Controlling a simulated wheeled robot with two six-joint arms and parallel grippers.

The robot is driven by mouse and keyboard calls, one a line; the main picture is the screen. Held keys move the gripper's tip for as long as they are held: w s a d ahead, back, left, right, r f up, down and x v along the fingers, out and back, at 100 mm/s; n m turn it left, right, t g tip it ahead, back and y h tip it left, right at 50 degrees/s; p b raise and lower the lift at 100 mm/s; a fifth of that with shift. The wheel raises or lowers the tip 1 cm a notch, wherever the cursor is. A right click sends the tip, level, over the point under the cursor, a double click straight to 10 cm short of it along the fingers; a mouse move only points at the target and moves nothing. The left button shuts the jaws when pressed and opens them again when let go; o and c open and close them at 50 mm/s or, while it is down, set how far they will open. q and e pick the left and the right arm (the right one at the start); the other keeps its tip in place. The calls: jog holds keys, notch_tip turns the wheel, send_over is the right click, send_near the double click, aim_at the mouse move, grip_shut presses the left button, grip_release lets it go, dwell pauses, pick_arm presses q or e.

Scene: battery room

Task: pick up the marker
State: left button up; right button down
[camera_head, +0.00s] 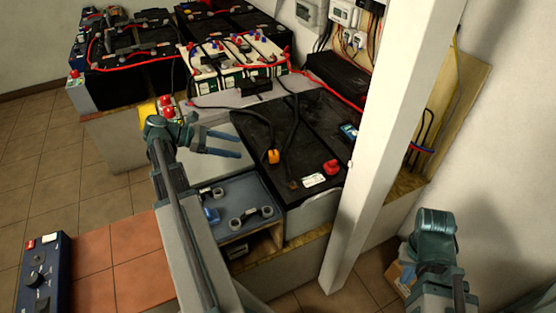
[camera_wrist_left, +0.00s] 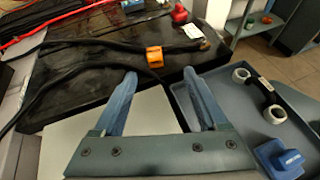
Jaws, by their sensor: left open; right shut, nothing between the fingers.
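I cannot make out a marker for certain in either view. My left gripper (camera_head: 238,145) is open and empty, its two blue fingers spread above a pale grey surface (camera_head: 206,165) beside the black battery. In the left wrist view the fingers (camera_wrist_left: 160,76) point toward the black battery (camera_wrist_left: 100,85), with a black cable and an orange connector (camera_wrist_left: 154,57) beyond their tips. My right arm shows at the lower right of the head view, but its fingers do not show.
A blue-grey tray (camera_head: 240,185) with handle-like parts (camera_head: 252,215) and a small blue piece (camera_wrist_left: 278,158) is right of the left gripper. A white post (camera_head: 382,130) stands between my arms. Several batteries (camera_head: 235,65) and cables fill the back. A blue control box (camera_head: 45,270) is lower left.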

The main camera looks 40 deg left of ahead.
pick_arm(q)
jog(key=shift+s+a+r+n+t, duration=0.1)
jog(key=shift+s+a+n+t, duration=0.15)
jog(key=shift+a, duration=0.25)
jog(key=shift+s+a+n+t, duration=0.15)
jog(key=shift+a+n, duration=0.1)
jog(key=shift+a, duration=0.2)
jog(key=b, duration=0.3)
send_near(273, 152)
jog(key=shift+w+d+f, duration=0.3)
jog(key=shift+w+d, duration=0.1)
jog(key=shift+d, duration=0.1)
jog(key=shift+w+d+f, duration=0.1)
jog(key=shift+w+d, duration=0.25)
jog(key=shift+w, duration=0.15)
jog(key=b+x, duration=0.1)
jog(key=x, duration=0.1)
jog(key=b+x, duration=0.1)
jog(key=x, duration=0.1)
jog(key=shift+d+f+b, duration=0.2)
jog(key=shift+f+b, duration=0.1)
jog(key=shift+w+d, duration=0.2)
jog(key=shift+w, duration=0.15)
grip_shut()
